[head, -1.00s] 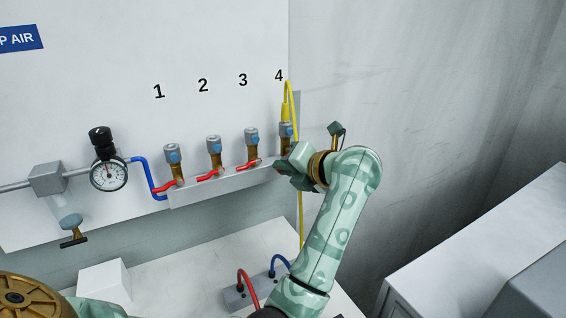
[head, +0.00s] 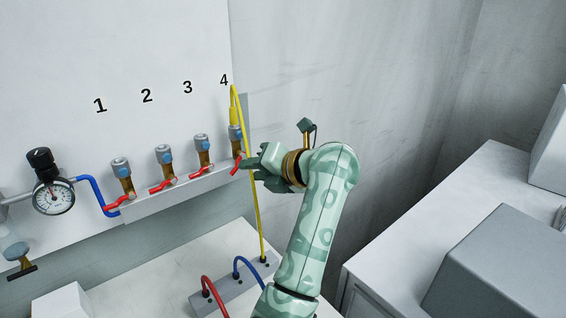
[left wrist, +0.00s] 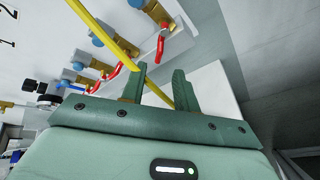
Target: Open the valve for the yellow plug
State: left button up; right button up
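The yellow plug (head: 233,117) with its yellow hose sits on top of the valve under number 4, at the right end of the manifold. That valve's red handle (head: 236,164) slants steeply downward, unlike the other three. It also shows in the left wrist view (left wrist: 160,46), just beyond the fingertips. My left gripper (head: 251,169) is right of this handle, close to the wall. I cannot tell whether a finger touches the hose. My right gripper is not in view.
Valves 1 to 3 (head: 164,160) stand left along the manifold rail (head: 180,195), their red handles lying along it. A pressure gauge (head: 53,197) is at far left. Below, a grey block (head: 236,287) on the white table takes red, blue and yellow hoses. A white cabinet (head: 420,220) stands right.

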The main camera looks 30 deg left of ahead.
pick_arm(q)
jog(key=p+v, duration=0.3)
jog(key=v, duration=0.7)
jog(key=shift+d+p, duration=0.25)
jog(key=shift+p, duration=0.15)
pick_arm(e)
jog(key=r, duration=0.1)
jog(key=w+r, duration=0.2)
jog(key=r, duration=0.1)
pick_arm(q)
jog(key=shift+r, duration=0.15)
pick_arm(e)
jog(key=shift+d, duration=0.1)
